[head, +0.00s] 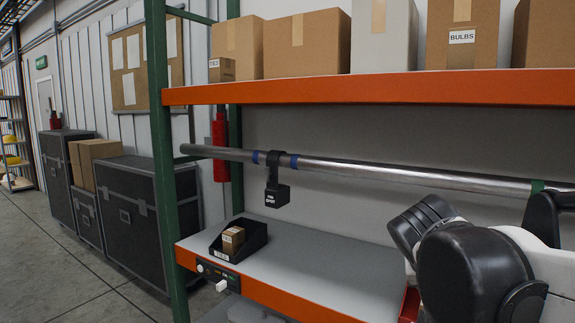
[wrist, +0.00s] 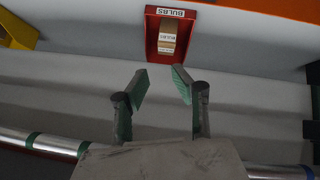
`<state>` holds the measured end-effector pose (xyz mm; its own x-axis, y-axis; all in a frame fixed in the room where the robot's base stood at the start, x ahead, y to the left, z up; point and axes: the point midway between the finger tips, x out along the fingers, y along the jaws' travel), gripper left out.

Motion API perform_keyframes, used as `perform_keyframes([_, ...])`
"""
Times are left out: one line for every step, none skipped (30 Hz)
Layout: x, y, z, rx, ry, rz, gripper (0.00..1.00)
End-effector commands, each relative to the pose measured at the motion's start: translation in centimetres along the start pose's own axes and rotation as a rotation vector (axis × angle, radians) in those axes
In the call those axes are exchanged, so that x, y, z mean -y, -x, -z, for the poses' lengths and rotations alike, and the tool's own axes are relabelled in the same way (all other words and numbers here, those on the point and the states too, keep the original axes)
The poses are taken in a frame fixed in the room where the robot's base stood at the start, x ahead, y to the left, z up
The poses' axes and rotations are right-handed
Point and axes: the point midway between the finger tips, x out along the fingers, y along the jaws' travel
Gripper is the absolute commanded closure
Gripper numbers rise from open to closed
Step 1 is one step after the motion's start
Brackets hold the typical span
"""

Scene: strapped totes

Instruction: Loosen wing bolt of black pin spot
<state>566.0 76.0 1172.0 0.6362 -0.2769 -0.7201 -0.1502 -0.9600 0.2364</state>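The black pin spot (head: 277,192) hangs from a metal pipe (head: 400,174) by a black clamp (head: 275,163), between two blue tape bands. Its wing bolt is too small to make out. The pin spot does not show clearly in the wrist view. My gripper (wrist: 160,82) is open and empty in the wrist view, its two green-padded fingers well apart. In the head view the gripper is hidden behind or beyond my arm at the right, far along the pipe from the pin spot.
An orange-edged shelf (head: 370,92) with boxes runs above the pipe. A black bin (head: 250,243) with a small box stands on the grey lower shelf, below left of the pin spot. A green post (head: 160,150) stands left. A red BULBS bin (wrist: 152,42) lies beyond my fingers.

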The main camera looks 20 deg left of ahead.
Motion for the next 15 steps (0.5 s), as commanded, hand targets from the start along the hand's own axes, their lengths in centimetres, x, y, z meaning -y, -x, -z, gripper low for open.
perform_keyframes([1.6, 0.3, 2.4, -0.023, 0.003, -0.014, 0.75])
perform_keyframes([2.5, 0.4, 3.6, -0.038, 0.001, -0.025, 0.75])
perform_keyframes([3.7, 0.5, 5.1, -0.060, -0.002, -0.039, 0.75])
perform_keyframes([4.7, 0.6, 6.3, -0.077, -0.005, -0.048, 0.75])
perform_keyframes([5.6, 0.7, 7.4, -0.094, -0.008, -0.058, 0.75])
perform_keyframes([7.0, 0.9, 8.8, -0.119, -0.013, -0.070, 0.75])
perform_keyframes([8.1, 1.0, 9.9, -0.138, -0.017, -0.078, 0.75])
perform_keyframes([9.2, 1.2, 10.9, -0.158, -0.021, -0.086, 0.75])
perform_keyframes([10.8, 1.4, 12.2, -0.186, -0.027, -0.094, 0.75])
perform_keyframes([12.0, 1.6, 13.1, -0.207, -0.032, -0.100, 0.75])
perform_keyframes([13.3, 1.8, 14.0, -0.230, -0.037, -0.105, 0.75])
perform_keyframes([15.0, 2.2, 15.2, -0.260, -0.045, -0.112, 0.75])
perform_keyframes([16.3, 2.4, 16.0, -0.282, -0.051, -0.116, 0.75])
perform_keyframes([17.7, 2.7, 16.7, -0.306, -0.057, -0.118, 0.75])
perform_keyframes([19.6, 3.1, 17.7, -0.339, -0.067, -0.121, 0.75])
